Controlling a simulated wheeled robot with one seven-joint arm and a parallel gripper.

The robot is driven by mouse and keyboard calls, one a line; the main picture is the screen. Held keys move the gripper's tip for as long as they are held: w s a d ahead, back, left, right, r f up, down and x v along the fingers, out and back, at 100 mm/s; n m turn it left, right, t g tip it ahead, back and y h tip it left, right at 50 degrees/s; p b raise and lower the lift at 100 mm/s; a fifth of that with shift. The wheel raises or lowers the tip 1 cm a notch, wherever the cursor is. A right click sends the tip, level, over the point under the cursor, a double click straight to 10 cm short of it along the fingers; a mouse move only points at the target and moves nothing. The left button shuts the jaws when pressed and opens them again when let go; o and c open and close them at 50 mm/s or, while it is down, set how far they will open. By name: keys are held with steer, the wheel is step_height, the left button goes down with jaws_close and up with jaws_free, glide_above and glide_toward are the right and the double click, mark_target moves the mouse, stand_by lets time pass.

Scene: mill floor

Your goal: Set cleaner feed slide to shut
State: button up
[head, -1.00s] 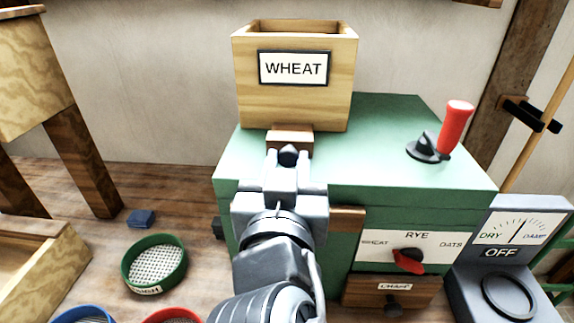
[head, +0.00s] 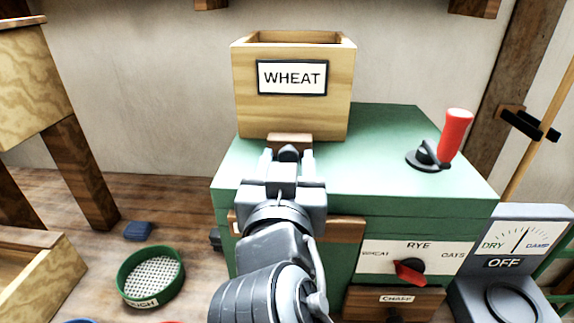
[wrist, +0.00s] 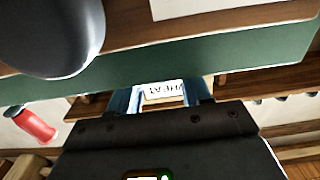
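The cleaner is a green-topped cabinet (head: 385,135) with a wooden hopper (head: 293,107) labelled WHEAT on it. The feed slide (head: 290,138) is a small wooden block showing a short way out from under the hopper's front. Its dark knob (head: 289,153) sits in front of it. My gripper (head: 288,158) is at the knob, with its fingers apart on either side; they look clear of it. In the wrist view, upside down, the open fingers (wrist: 160,98) stand on both sides of the WHEAT label (wrist: 163,90); the knob cannot be made out there.
A red-handled lever (head: 454,135) stands on the cabinet's right. Below are a grain selector (head: 410,270) and a CHAFF drawer (head: 385,300). A meter (head: 520,240) reading OFF stands at right.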

steer(key=shift+o, duration=0.5)
steer(key=shift+s, duration=0.1)
steer(key=s+b, duration=0.1)
steer(key=s, duration=0.6)
steer(key=shift+s+b, duration=0.3)
steer(key=shift+b, duration=0.1)
steer(key=shift+a, duration=0.1)
steer(key=shift+c, duration=0.3)
